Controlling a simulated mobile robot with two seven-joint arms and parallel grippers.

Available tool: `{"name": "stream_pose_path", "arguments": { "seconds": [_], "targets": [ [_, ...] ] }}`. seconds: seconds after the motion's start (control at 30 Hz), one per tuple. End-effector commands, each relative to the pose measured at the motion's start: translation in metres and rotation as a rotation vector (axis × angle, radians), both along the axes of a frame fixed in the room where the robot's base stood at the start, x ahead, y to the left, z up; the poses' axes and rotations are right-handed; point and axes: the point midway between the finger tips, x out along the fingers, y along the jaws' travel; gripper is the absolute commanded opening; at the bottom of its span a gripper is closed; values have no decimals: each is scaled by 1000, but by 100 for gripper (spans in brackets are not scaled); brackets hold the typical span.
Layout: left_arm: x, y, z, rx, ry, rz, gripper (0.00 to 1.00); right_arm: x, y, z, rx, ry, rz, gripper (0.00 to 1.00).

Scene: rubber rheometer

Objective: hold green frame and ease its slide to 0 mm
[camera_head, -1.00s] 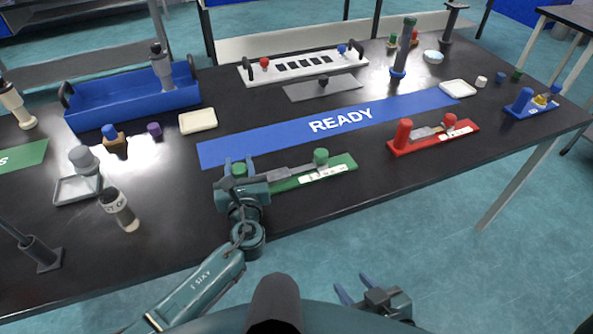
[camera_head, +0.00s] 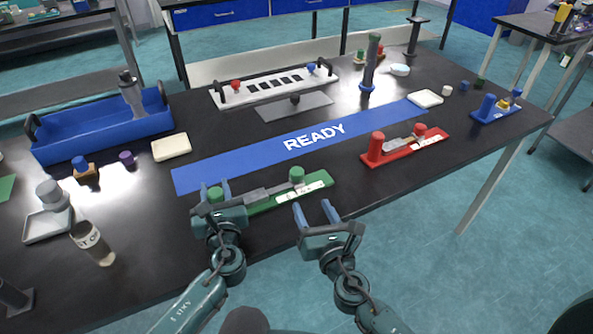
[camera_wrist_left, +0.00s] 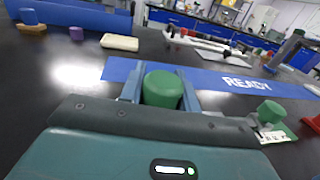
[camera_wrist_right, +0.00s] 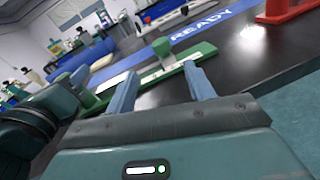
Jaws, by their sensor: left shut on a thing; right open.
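The green frame (camera_head: 318,182) lies on the black table in front of the blue READY strip. It has a green post at its left end, a grey slide (camera_head: 266,194), a green knob (camera_head: 297,174) and a white scale label too small to read. My left gripper (camera_head: 217,190) is shut on the frame's left post, which shows between the fingers in the left wrist view (camera_wrist_left: 162,89). My right gripper (camera_head: 316,211) is open and empty, just in front of the frame's right part. The knob shows beyond its fingers in the right wrist view (camera_wrist_right: 163,50).
A similar red frame (camera_head: 378,156) stands to the right. The blue READY strip (camera_head: 240,163) runs behind the green frame. A blue tray (camera_head: 100,135), a cream block (camera_head: 171,147) and a jar (camera_head: 93,243) stand to the left. The table's front edge is close.

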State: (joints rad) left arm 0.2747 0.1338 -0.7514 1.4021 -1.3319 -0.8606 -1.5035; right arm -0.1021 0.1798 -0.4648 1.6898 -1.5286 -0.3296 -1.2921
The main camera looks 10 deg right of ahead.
Motion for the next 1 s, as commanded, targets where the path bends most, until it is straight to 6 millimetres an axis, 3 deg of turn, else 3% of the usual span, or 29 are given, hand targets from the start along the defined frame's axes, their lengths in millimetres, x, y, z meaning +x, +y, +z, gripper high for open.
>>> {"name": "stream_pose_path", "arguments": {
  "seconds": [0.1,0.23,0.37,0.7,1.0],
  "targets": [
    [0,0,-1,1,1,0,0,9,-1,1,-158,-44,9,53],
    [0,0,0,1,1,0,0,16,0,1,-226,-64,13,53],
    [0,0,-1,1,1,0,0,32,2,2,-231,-67,13,53],
    [0,0,0,1,1,0,0,99,13,2,-229,-65,12,53],
    [0,0,0,1,1,0,0,128,18,1,-226,-63,13,53]
  ]
}}
